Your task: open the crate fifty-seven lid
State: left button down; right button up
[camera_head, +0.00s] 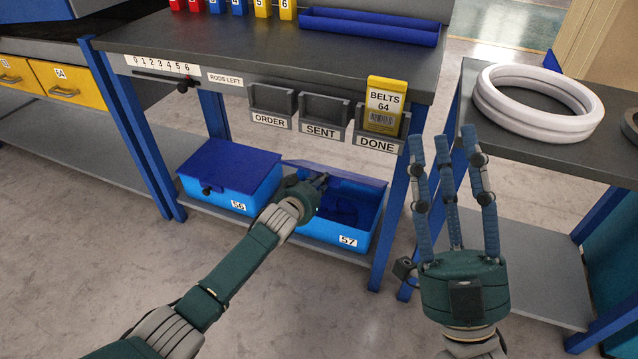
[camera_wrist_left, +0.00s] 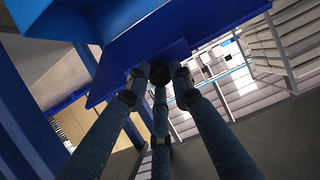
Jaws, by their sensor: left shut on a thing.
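The blue crate fifty-seven (camera_head: 318,230) sits on the low shelf under the workbench, its label 57 on the front. Its darker blue lid (camera_head: 352,178) is raised and tilted at the back, and part of the dark inside shows. My left gripper (camera_head: 320,183) is at the lid, its fingertips partly hidden by my wrist. In the left wrist view my left fingers (camera_wrist_left: 160,75) close around a dark knob on the blue lid (camera_wrist_left: 125,58). My right gripper (camera_head: 443,140) is open and empty, fingers up, right of the bench.
Closed crate fifty-six (camera_head: 226,170) stands just left. Above hang trays marked ORDER (camera_head: 271,104), SENT (camera_head: 324,115) and DONE; a yellow BELTS 64 card (camera_head: 386,103) sits in DONE. Blue bench legs flank the shelf. White rings (camera_head: 537,130) lie on the right table.

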pick_arm(q)
jog(key=shift+d+r, duration=0.1)
jog(key=shift+r, duration=0.15)
jog(key=c, duration=1.7)
grip_release()
jog(key=shift+o, duration=0.9)
jog(key=shift+f, duration=0.1)
jog(key=shift+s, duration=0.1)
jog(key=v, duration=1.1)
jog(key=shift+s+a+r, duration=0.2)
jog(key=shift+s+a, duration=0.05)
jog(key=shift+s, duration=0.05)
